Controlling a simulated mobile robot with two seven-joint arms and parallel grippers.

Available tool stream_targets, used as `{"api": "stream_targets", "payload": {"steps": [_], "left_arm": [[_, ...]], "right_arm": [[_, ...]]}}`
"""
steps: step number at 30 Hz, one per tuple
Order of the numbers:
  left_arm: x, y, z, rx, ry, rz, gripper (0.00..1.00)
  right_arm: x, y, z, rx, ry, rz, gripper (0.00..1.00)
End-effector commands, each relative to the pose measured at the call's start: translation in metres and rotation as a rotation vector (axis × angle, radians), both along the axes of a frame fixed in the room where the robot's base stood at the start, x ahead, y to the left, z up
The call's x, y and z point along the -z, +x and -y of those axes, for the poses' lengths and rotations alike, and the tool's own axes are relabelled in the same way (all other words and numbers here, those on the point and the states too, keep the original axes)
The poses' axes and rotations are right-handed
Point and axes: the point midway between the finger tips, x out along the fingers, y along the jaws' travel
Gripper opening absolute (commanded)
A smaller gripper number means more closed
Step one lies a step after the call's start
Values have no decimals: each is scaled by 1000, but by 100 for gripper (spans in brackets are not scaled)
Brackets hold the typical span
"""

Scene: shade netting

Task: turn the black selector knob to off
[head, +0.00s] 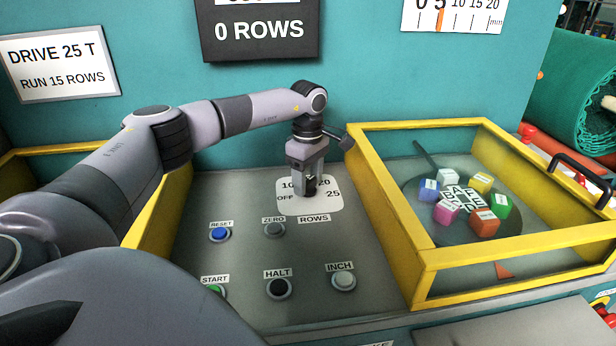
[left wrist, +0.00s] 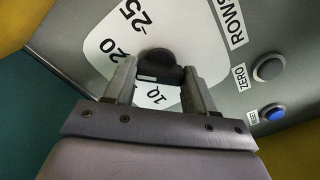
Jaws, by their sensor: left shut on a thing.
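The black selector knob (left wrist: 157,63) sits on a white dial plate (head: 320,201) marked OFF, 10, 20 and 25, above the ROWS label. My left gripper (head: 308,184) reaches down over the dial from above. In the left wrist view its two fingers lie on either side of the knob, shut on it. In the head view the fingers hide most of the knob. In the left wrist view 10, 20 and 25 show, but I cannot make out OFF. I cannot tell for sure which mark the knob points to. My right gripper is not in view.
A yellow-framed guard (head: 422,262) with colored cubes rises at right. A sign (head: 258,32) reads 0 ROWS.

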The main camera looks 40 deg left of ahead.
Motion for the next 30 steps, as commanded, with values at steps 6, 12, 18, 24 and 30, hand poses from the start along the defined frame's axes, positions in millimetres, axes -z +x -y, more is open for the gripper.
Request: {"api": "stream_targets", "payload": {"steps": [6,12,18,24,30], "left_arm": [[-2,-1,0,-160,0,-4,25],[-1,-1,0,-348,0,-4,25],[-1,-1,0,-538,1,-2,25],[0,-1,0,-728,0,-1,25],[-1,-1,0,-918,1,0,25]], "right_arm": [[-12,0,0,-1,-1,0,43],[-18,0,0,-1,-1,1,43],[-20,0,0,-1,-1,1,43],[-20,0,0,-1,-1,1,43],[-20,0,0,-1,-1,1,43]]}}
